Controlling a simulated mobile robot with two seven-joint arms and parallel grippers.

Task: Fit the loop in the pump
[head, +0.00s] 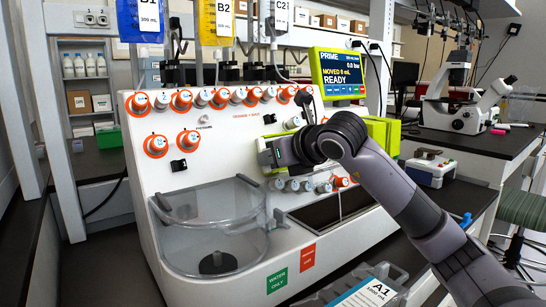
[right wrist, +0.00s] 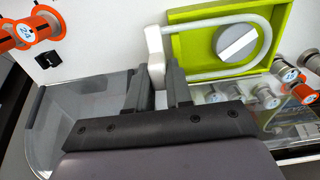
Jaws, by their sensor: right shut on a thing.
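The loop (right wrist: 262,27) is a white U-shaped tube with a white end block (right wrist: 154,57), seen in the right wrist view. The pump (right wrist: 188,24) is a lime green open housing with a round grey rotor (right wrist: 237,43) in it. The loop's bend passes around the rotor, and its end block is at the housing's left edge. I cannot tell how deep the tube sits. My right gripper (right wrist: 160,84) is shut on the loop's end block. In the head view my right gripper (head: 270,154) is at the machine front, and my arm hides much of the pump (head: 378,131). My left gripper is not in view.
The white machine panel (head: 222,130) carries several orange and grey knobs. A clear basin (head: 212,222) stands at lower left of the gripper. A green-framed screen (head: 338,74) above reads PRIME, moved 0 mL, READY.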

